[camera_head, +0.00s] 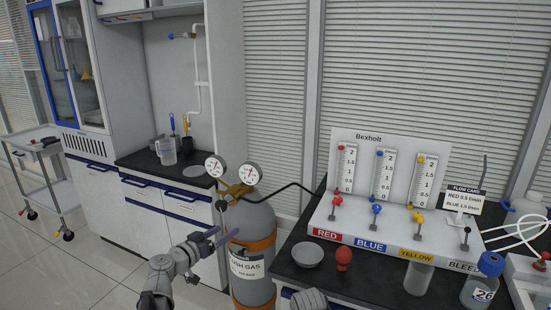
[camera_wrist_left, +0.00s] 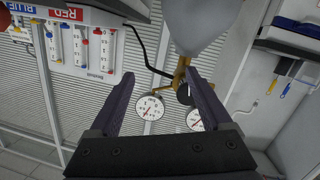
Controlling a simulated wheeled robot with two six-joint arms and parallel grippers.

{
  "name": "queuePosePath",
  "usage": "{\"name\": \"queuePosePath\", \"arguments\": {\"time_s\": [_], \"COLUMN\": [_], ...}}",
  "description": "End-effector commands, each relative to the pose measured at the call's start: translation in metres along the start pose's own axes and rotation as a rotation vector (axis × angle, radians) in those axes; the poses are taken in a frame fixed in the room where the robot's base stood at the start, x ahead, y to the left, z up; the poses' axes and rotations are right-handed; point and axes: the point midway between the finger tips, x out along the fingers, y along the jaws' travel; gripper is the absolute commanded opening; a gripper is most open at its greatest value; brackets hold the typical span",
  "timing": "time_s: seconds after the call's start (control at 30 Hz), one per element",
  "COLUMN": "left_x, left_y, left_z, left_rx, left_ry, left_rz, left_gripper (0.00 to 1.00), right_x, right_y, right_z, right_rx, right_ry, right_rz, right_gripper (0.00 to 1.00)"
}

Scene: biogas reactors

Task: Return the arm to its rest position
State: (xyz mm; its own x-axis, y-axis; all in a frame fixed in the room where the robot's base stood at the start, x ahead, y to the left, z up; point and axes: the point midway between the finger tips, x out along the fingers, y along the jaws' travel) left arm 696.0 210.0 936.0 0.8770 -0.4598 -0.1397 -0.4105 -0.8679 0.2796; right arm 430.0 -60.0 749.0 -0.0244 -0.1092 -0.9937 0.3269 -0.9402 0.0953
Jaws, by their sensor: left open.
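My left gripper (camera_head: 227,236) is in front of the gas cylinder (camera_head: 252,270) in the head view, at the lower middle. In the left wrist view its two dark fingers (camera_wrist_left: 163,82) stand wide apart with nothing between them. Beyond the fingers, that upside-down view shows the cylinder's brass valve (camera_wrist_left: 180,75) and a round gauge (camera_wrist_left: 150,107). I cannot tell from these frames how far the fingers are from the cylinder.
A dark bench at the right carries the Bexholt flow panel (camera_head: 385,170), a grey bowl (camera_head: 307,254), a red bulb-shaped object (camera_head: 344,258) and a blue-capped bottle (camera_head: 482,282). A black hose runs from the cylinder to the panel. A trolley (camera_head: 42,150) stands far left; floor is clear lower left.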

Motion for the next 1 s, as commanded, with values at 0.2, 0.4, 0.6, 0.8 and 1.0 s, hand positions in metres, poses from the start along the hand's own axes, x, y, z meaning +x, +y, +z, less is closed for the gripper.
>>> {"name": "queuePosePath", "arguments": {"time_s": [0.2,0.4,0.6,0.8,1.0], "left_x": [-0.005,-0.048,-0.102,-0.135,-0.133], "left_y": [0.068,0.086,0.079,0.086,0.135], "left_z": [0.109,0.189,0.23,0.244,0.258], "left_rx": [-0.056,-0.107,-0.134,-0.101,0.022], "left_ry": [-0.46,-0.864,-1.146,-1.292,-1.37], "left_rz": [0.078,-0.058,-0.322,-0.521,-0.458], "left_gripper": [0.82,0.82,0.82,0.82,0.82], "right_x": [0.0,0.0,0.0,0.0,0.0], "right_y": [0.0,0.0,0.0,0.0,0.0], "right_z": [0.0,0.0,0.0,0.0,0.0], "right_rx": [0.0,0.0,0.0,0.0,0.0], "right_ry": [0.0,0.0,0.0,0.0,0.0], "right_rz": [0.0,0.0,0.0,0.0,0.0], "right_gripper": [0.0,0.0,0.0,0.0,0.0]}}
